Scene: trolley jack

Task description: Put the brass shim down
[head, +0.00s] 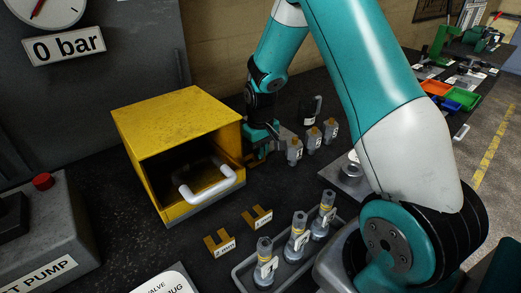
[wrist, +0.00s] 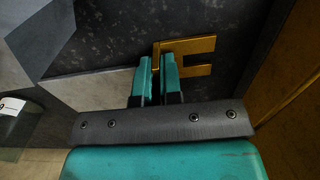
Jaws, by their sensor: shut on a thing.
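My gripper (wrist: 157,62) is shut on a brass shim (wrist: 195,46), a flat fork-shaped plate whose slot opens to the right in the wrist view. The fingers grip it at its left end. Whether the shim touches the dark surface beneath cannot be told. In the head view my gripper (head: 259,146) is low, close beside the right side of the yellow box, and the held shim is hard to make out there. Two other brass shims with labels, a nearer one (head: 219,243) and a farther one (head: 257,218), stand on the bench in front of the box.
The open-fronted yellow box (head: 178,125) has a white handle (head: 207,184) at its front. Several small grey bottles with tan caps (head: 294,150) stand right of my gripper.

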